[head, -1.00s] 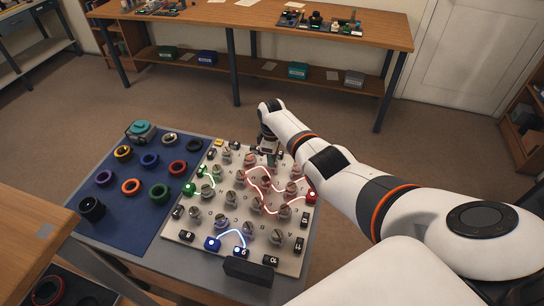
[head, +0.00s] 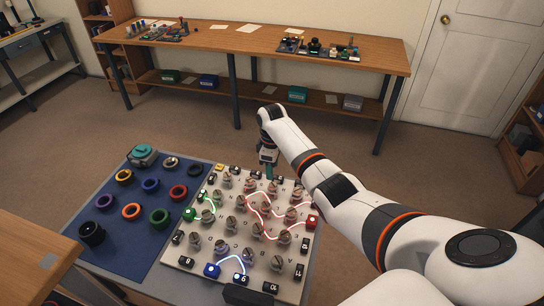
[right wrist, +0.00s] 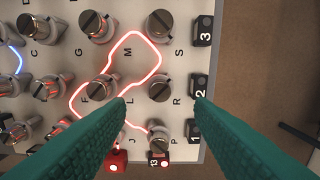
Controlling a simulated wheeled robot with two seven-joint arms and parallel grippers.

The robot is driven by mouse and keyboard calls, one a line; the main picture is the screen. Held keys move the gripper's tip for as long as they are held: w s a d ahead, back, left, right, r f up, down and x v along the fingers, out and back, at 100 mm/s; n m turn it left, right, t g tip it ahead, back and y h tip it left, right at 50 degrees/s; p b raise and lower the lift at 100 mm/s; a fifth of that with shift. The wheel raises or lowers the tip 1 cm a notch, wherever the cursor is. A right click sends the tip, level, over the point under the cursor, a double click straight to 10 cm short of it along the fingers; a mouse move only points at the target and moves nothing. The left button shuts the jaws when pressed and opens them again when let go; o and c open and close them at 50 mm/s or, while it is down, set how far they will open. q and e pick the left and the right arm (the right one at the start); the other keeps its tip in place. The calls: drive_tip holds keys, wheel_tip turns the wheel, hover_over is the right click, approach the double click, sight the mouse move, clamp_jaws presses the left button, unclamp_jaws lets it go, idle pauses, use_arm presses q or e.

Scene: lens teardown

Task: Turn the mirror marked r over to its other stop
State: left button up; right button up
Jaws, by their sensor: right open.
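The mirror marked R (right wrist: 160,89) is a grey slotted knob on the pale board, just left of its letter R in the right wrist view. Its slot lies diagonally. In the head view it stands in the far row (head: 272,188), below my right gripper. My right gripper (right wrist: 161,103) has green fingers, spread apart on either side of the mirror, with a gap on both sides and nothing between them held. In the head view the gripper (head: 269,173) points down at the board's far edge. My left gripper is not in view.
Several similar mirrors stand close by, including one beside P (right wrist: 158,134). Black numbered blocks (right wrist: 198,88) line the board's edge, and a red block (head: 312,222) sits at its right. Rings lie on a blue mat (head: 130,240) to the left.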

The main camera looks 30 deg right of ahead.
drive_tip(key=shift+r, duration=2.25)
